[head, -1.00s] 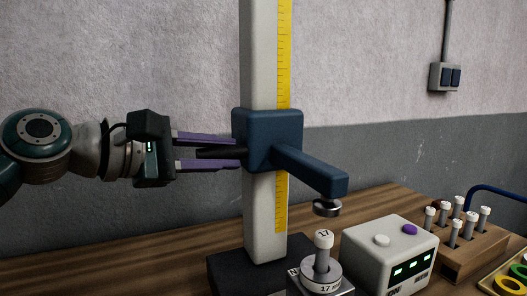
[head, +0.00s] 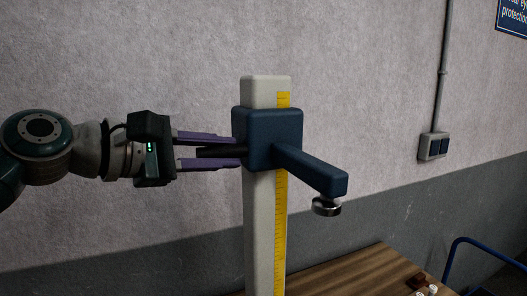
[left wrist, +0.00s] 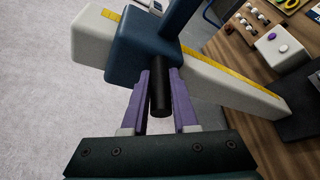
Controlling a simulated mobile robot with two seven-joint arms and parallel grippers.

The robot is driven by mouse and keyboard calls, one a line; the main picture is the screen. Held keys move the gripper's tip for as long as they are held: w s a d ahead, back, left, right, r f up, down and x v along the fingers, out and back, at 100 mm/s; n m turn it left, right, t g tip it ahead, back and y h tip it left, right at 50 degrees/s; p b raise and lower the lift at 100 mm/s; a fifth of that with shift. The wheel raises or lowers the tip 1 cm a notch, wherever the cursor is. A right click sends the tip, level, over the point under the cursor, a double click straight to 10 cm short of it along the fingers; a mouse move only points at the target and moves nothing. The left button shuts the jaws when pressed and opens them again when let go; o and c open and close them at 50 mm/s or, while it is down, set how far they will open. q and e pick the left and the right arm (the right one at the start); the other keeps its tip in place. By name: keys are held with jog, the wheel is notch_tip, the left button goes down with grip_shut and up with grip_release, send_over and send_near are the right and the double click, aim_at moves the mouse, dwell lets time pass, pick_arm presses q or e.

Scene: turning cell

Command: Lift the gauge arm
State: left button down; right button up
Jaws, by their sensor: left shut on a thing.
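The gauge arm is a dark blue block (head: 273,136) around a pale upright column (head: 262,225) with a yellow scale (head: 281,215). Its bar reaches to the front right and carries a round metal probe (head: 326,206) at its end. The block sits near the column's top. A black handle (head: 215,152) sticks out from the block's left side. My left gripper (head: 232,152) has its purple fingers on both sides of the handle and is shut on it. The left wrist view also shows the handle (left wrist: 161,95) between the fingers. My right gripper is not in view.
The wooden bench (head: 345,273) lies below at the lower right. In the left wrist view a white box with buttons (left wrist: 280,48) stands on it by the column's base (left wrist: 298,125). A wall switch (head: 433,146) and a blue rail (head: 490,247) are at the right.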

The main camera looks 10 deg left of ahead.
aim_at(242, 135)
pick_arm(q)
notch_tip(242, 135, up, 3)
jog(key=shift+r+p, duration=0.1)
jog(key=shift+p, duration=0.75)
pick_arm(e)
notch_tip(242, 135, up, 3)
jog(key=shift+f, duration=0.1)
pick_arm(q)
jog(key=shift+r, duration=0.1)
jog(key=c, duration=0.7)
grip_release()
jog(key=shift+s+a+f, duration=0.1)
jog(key=shift+f, duration=0.1)
